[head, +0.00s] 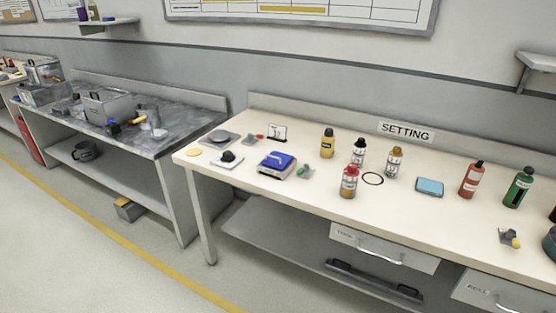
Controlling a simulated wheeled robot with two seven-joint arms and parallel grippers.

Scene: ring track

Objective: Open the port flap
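I cannot pick out a port flap for certain at this distance. A small blue-topped device (277,163) with a pale handle-like bar sits on the cream bench (330,205). A grey metal box (108,106) with a handle on top stands on the dark bench (180,112) to the left. More metal boxes (42,92) stand at that bench's far end. Whether any of these carries a flap is too small to tell. Neither of my grippers is in view.
Several bottles, including a red one (471,180) and a green one (518,187), stand on the cream bench near a SETTING sign (406,132). Drawers (384,249) hang below. The floor (60,250) in front is clear.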

